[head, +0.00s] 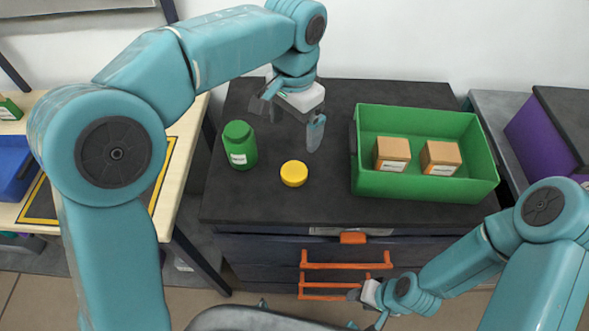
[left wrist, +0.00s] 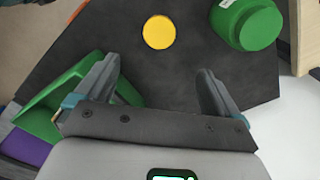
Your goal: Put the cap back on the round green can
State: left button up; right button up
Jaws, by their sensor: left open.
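The round green can (head: 240,146) stands upright on the dark top of a drawer cabinet, with a white label on its side. It also shows in the left wrist view (left wrist: 246,22). A yellow cap (head: 293,173) lies flat on the same top, to the right of the can and nearer the front edge. It shows in the left wrist view (left wrist: 159,32), apart from the can. My left gripper (head: 292,114) is open and empty above the top, behind the cap and to the right of the can. My right gripper (head: 366,308) is low in front of the cabinet; its fingers are too small to read.
A green bin (head: 424,186) with two brown boxes (head: 392,154) stands on the right of the cabinet top. Orange drawer handles (head: 346,264) stick out in front. A wooden table (head: 178,160) is at the left. A purple container (head: 545,137) is at the far right.

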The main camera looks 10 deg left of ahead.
pick_arm(q)
send_over(294, 171)
notch_tip(294, 171, down, 9)
jog(key=shift+w+r, duration=0.1)
jog(key=shift+w, duration=0.05)
jog(key=shift+s+d, duration=0.1)
jog(key=shift+s, duration=0.1)
jog(key=shift+w+f, duration=0.1)
jog(key=shift+f, duration=0.3)
notch_tip(294, 171, down, 4)
jog(key=shift+r, duration=0.15)
jog(key=shift+f, duration=0.4)
jog(key=c, duration=1.1)
